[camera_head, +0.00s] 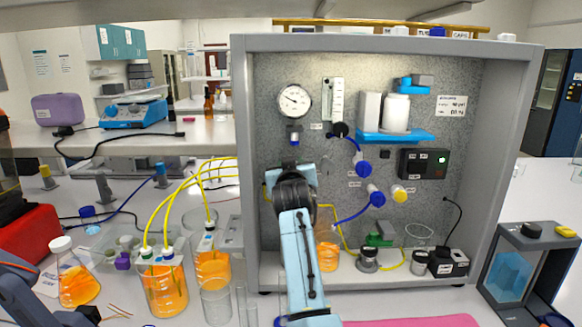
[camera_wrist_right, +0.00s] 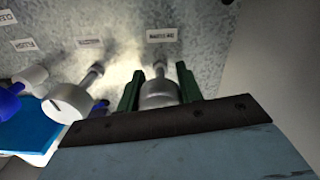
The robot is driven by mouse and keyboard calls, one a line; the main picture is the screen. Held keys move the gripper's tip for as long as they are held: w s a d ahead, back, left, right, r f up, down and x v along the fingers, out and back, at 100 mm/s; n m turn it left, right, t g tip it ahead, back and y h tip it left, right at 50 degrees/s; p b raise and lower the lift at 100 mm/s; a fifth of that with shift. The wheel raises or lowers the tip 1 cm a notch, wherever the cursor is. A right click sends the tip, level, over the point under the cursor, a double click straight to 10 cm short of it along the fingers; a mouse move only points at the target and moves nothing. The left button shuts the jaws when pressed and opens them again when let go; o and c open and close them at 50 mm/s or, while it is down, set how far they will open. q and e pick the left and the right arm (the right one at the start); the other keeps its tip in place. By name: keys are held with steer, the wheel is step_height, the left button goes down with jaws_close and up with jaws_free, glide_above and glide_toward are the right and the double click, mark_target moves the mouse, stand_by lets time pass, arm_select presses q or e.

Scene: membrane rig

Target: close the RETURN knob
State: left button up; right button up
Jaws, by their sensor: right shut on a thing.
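The light blue arm in the middle of the head view reaches up to the rig's back panel (camera_head: 262,110). Its dark wrist hides the gripper and whatever it holds there. In the right wrist view, the green fingers of my right gripper (camera_wrist_right: 158,92) stand either side of a grey cylindrical knob (camera_wrist_right: 158,90), shut on it. The knob sits on a stem from the panel, below a small label (camera_wrist_right: 161,35) too blurred to read with certainty. I cannot confirm that this is the RETURN knob. My left gripper is not visible.
A pale round knob (camera_wrist_right: 68,102) on its own stem is left of my right gripper. Blue (camera_head: 377,198) and yellow (camera_head: 399,193) fittings are on the panel to the right of the arm. Orange-filled beakers (camera_head: 163,290) with yellow tubes stand left of the rig.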

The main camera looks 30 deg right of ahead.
steer(key=shift+f, duration=0.1)
stand_by(0.4)
steer(key=o, duration=1)
steer(key=shift+s, duration=0.1)
steer(key=v, duration=1.3)
steer(key=shift+s+b, duration=0.15)
steer(key=shift+b, duration=0.3)
